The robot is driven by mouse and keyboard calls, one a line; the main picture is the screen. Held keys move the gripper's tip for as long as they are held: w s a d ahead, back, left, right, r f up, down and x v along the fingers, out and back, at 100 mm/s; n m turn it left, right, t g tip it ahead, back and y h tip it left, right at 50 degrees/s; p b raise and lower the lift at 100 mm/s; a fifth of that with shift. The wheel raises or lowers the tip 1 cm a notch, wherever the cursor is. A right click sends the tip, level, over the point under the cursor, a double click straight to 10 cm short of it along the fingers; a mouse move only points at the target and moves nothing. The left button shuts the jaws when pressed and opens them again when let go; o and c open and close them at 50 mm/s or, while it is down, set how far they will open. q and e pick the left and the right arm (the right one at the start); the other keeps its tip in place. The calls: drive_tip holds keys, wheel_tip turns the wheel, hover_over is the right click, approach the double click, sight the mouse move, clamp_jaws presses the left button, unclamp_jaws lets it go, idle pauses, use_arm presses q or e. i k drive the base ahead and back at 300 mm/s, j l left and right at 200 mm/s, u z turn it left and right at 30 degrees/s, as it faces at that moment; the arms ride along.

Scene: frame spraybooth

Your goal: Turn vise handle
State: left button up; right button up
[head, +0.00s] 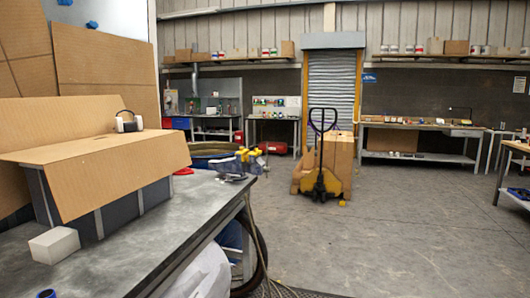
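A small blue-grey metal thing (231,168), which looks like the vise, sits at the far right corner of the grey workbench (130,248). It is small in the head view, and I cannot make out its handle clearly. Yellow parts (249,153) show right behind or on it; I cannot tell which. Neither of my grippers is in view.
A cardboard-covered dark box (110,165) with headphones (128,121) on top and a white block (54,245) stand on the bench's left. A hose (258,245) hangs by the bench's right edge. A yellow pallet jack (322,185) stands beyond. The floor at right is clear.

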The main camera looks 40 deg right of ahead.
sight(267, 169)
drive_tip(key=i+l, duration=0.2)
drive_tip(key=l, duration=0.25)
drive_tip(key=i+l, duration=0.25)
drive_tip(key=l, duration=0.2)
drive_tip(key=i+l+u, duration=0.1)
drive_tip(key=l, duration=0.35)
drive_tip(key=i+l, duration=0.3)
drive_tip(key=l, duration=0.2)
drive_tip(key=i+l+u, duration=0.1)
drive_tip(key=l, duration=0.35)
drive_tip(key=i+l, duration=0.25)
drive_tip(key=l, duration=0.25)
drive_tip(key=i+l, duration=0.2)
drive_tip(key=l, duration=0.3)
drive_tip(key=i+l+u, duration=0.1)
drive_tip(key=l, duration=0.35)
drive_tip(key=i, duration=0.1)
